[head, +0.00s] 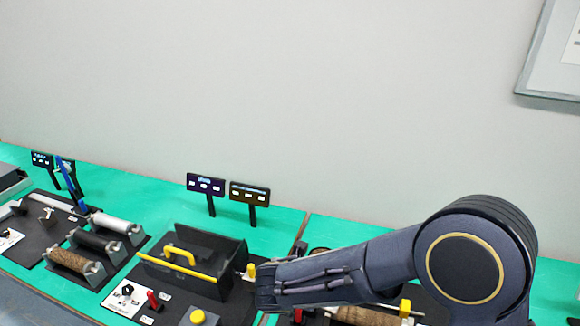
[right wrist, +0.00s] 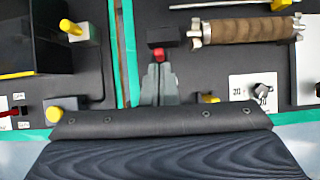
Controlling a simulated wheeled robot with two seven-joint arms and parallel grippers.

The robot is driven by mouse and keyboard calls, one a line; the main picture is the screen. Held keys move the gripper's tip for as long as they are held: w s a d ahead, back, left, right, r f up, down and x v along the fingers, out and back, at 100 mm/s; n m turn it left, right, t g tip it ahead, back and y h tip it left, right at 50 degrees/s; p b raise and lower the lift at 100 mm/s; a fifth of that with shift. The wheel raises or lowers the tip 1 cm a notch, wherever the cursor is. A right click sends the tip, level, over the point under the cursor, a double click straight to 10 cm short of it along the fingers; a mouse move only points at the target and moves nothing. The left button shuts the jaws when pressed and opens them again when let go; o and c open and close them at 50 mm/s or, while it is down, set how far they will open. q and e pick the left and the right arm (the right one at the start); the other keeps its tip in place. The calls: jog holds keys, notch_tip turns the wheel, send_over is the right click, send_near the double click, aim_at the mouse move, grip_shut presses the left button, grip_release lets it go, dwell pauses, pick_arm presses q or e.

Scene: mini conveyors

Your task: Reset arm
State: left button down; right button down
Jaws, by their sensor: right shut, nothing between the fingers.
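My right arm (head: 335,268) comes in from the right in the head view and reaches over the green table beside the black box unit. My right gripper (right wrist: 158,70) shows in the right wrist view with its two grey fingers together and nothing between them. Its tips appear close to a small black block with a red part (right wrist: 160,54); I cannot tell whether they touch. In the head view the fingers are hidden by the arm's end or too small to make out. My left gripper is in neither view.
The black box unit (head: 205,244) has yellow handles. Several rollers (head: 75,262) lie at the left. A brown roller (right wrist: 245,29) lies right of the gripper. Small signs (head: 206,185) stand behind. A yellow button (head: 198,317) is near the front. The table's back strip (head: 130,186) is mostly clear.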

jog(key=s+d+r+m+g+y+b, duration=0.1)
jog(key=s+d+r+m, duration=0.25)
jog(key=d+m, duration=0.45)
jog(key=s+d+r+m+g+b, duration=0.1)
jog(key=s+d+r+m, duration=0.1)
jog(key=s+d+m, duration=0.45)
jog(key=s+d+m+y+b, duration=0.1)
jog(key=s+d+m+y, duration=0.1)
jog(key=s+m, duration=0.4)
jog(key=s+d+m+t+y+b, duration=0.1)
jog(key=s+m, duration=0.5)
jog(key=m, duration=0.7)
jog(key=shift+d+r+t+y, duration=0.3)
jog(key=shift+d+r+y, duration=0.05)
jog(key=shift+d+y, duration=0.5)
